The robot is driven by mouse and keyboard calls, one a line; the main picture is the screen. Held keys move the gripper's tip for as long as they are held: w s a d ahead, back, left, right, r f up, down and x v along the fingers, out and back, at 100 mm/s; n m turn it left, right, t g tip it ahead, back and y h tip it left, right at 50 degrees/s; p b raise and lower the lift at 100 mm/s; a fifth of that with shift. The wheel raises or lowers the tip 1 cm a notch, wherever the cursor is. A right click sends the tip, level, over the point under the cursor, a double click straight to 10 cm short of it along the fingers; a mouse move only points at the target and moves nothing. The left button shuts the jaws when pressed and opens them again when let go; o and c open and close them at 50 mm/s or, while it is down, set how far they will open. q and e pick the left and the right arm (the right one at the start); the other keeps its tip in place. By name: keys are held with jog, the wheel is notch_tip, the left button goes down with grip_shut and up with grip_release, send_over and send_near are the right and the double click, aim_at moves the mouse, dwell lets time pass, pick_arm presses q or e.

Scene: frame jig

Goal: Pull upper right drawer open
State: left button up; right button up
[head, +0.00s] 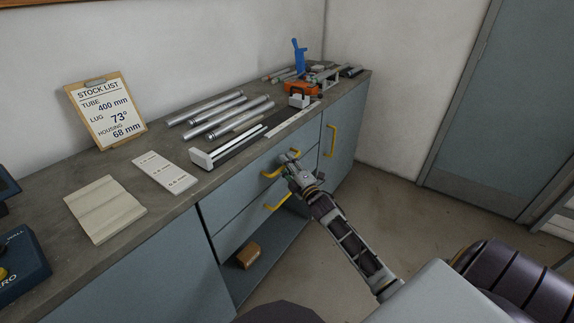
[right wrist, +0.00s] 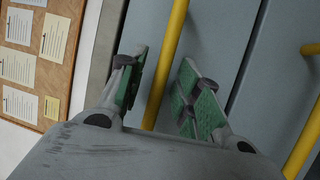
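The upper drawer (head: 240,187) is a blue-grey front under the worktop, flush with the cabinet as far as I can see. Its yellow bar handle (head: 269,174) is partly covered by my right gripper (head: 289,163). In the right wrist view the yellow handle (right wrist: 168,58) runs between the two green-padded fingers of the right gripper (right wrist: 160,92). The fingers stand apart, with gaps visible beside the bar. A lower drawer with its own yellow handle (head: 279,201) is below; a second yellow bar (right wrist: 302,140) shows at the right of the wrist view. My left gripper is not in view.
On the worktop (head: 165,210) lie metal tubes (head: 215,108), a long rail fixture (head: 240,146), an orange tool (head: 302,88) and a stock list clipboard (head: 106,112). A cardboard box (head: 248,255) sits in the open space below. A tall door with a yellow handle (head: 332,140) stands to the right. Floor is clear there.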

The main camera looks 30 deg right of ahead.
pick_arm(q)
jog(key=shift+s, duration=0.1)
pick_arm(e)
jog(key=shift+c, duration=0.2)
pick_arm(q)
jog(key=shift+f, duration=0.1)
pick_arm(e)
grip_shut()
jog(key=shift+s, duration=0.15)
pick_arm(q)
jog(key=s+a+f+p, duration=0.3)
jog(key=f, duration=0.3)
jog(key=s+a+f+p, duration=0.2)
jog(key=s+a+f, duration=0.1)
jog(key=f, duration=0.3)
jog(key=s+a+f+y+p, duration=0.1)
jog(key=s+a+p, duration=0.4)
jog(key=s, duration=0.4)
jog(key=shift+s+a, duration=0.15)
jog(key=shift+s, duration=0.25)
pick_arm(e)
jog(key=s+d, duration=0.5)
jog(key=s, duration=0.7)
jog(key=s+d, duration=0.5)
jog(key=s, duration=0.7)
